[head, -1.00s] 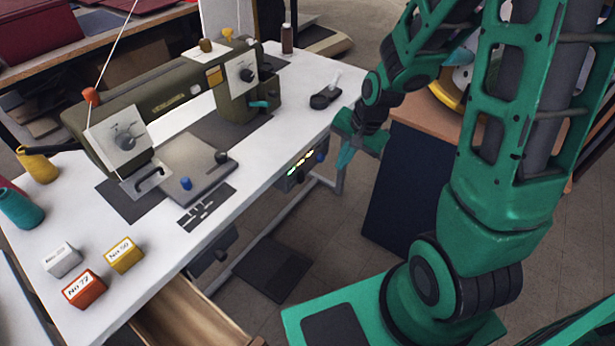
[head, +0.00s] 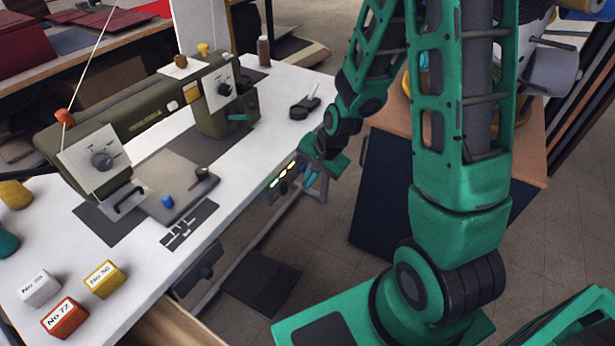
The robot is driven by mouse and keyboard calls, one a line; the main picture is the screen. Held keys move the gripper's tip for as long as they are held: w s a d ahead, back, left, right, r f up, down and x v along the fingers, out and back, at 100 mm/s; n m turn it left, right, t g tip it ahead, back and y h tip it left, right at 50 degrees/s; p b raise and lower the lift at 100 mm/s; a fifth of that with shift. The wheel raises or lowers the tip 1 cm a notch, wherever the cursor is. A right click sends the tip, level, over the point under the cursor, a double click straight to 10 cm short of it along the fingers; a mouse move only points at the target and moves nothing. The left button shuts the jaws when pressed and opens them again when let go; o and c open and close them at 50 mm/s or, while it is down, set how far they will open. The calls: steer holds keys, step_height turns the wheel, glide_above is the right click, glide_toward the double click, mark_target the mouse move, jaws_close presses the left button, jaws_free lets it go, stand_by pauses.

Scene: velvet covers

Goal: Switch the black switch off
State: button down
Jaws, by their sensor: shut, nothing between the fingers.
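A dark control panel (head: 277,191) hangs under the front edge of the white sewing table, with several lit yellow-green lights (head: 284,174) on it. A small black switch or knob (head: 283,188) shows below the lights; its position is too small to read. I cannot tell whether the fingers touch anything.
The white table (head: 240,180) bears an olive sewing machine (head: 150,110), a black device with a pale lever (head: 303,110) and labelled boxes (head: 65,318). A brown-topped dark cabinet (head: 375,200) stands right of my gripper. A dark pedal (head: 262,283) lies on the floor.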

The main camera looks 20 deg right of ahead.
mark_target(284, 188)
steer(key=w+a+f, duration=0.3)
steer(key=w+f, duration=0.2)
steer(key=f, duration=0.1)
steer(key=shift+a+f, duration=0.15)
steer(key=shift+f, duration=0.2)
steer(key=shift+w, duration=0.15)
stand_by(0.3)
